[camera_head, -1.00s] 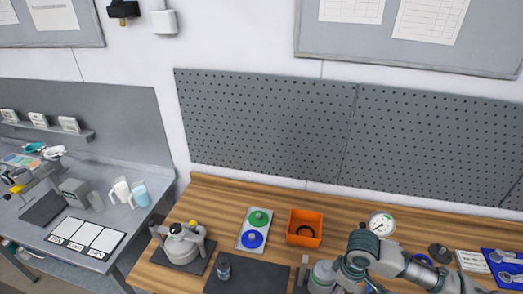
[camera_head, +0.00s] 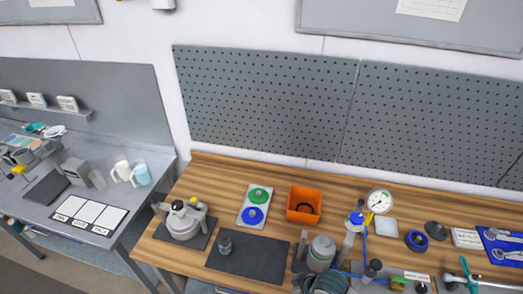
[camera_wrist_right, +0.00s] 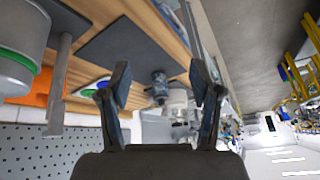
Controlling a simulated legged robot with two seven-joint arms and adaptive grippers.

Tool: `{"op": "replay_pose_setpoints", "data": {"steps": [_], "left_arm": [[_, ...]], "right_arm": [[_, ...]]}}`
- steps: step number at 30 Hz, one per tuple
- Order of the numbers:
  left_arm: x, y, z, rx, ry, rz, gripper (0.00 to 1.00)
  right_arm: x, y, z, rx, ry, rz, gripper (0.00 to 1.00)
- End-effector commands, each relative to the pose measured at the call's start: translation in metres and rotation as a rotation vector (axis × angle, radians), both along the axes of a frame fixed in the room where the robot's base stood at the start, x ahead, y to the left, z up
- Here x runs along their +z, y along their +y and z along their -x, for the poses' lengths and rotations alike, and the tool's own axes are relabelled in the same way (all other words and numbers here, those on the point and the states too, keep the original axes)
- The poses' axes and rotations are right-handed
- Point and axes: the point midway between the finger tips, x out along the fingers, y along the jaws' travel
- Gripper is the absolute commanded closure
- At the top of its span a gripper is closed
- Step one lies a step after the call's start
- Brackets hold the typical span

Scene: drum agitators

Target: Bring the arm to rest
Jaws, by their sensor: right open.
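My right gripper (camera_wrist_right: 162,90) is open in the right wrist view, its two dark fingers apart with nothing held between them. Beyond the fingers the bench top shows, with a dark mat (camera_wrist_right: 125,42) and a small grey-blue part (camera_wrist_right: 158,85) that looks farther off. In the head view a dark rounded form at the bottom edge may be part of my right arm; the right gripper cannot be made out there. My left gripper is in neither view.
The wooden bench carries a clamped pot (camera_head: 183,222), a tray with green and blue knobs (camera_head: 250,220), an orange bin (camera_head: 304,204), a dark mat (camera_head: 248,259), a grey cylinder (camera_head: 321,252) and a pressure gauge (camera_head: 379,201). A grey pegboard (camera_head: 265,100) stands behind.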

Motion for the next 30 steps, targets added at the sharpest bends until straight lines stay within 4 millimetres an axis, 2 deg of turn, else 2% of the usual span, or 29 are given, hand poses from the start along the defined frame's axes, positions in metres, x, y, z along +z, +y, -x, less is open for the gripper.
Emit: {"op": "replay_pose_setpoints", "data": {"steps": [2, 9, 14, 20, 24, 26, 30], "left_arm": [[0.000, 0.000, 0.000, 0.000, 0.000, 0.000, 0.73], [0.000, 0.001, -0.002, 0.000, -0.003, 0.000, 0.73], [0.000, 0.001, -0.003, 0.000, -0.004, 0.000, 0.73], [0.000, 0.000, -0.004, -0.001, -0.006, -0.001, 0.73], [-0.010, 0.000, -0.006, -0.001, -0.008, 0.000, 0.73], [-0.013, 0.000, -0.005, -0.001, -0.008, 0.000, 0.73], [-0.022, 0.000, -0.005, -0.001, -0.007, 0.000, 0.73]], "right_arm": [[-0.018, -0.001, 0.014, -0.096, 0.005, -0.042, 0.36], [-0.063, -0.048, 0.047, -0.370, 0.021, -0.002, 0.36], [-0.086, -0.082, 0.077, -0.504, 0.053, 0.072, 0.36], [-0.108, -0.126, 0.124, -0.637, 0.106, 0.194, 0.36], [-0.163, -0.123, 0.110, -0.626, 0.118, 0.200, 0.36], [-0.186, -0.123, 0.108, -0.623, 0.125, 0.202, 0.36], [-0.247, -0.121, 0.106, -0.618, 0.145, 0.208, 0.36]]}}
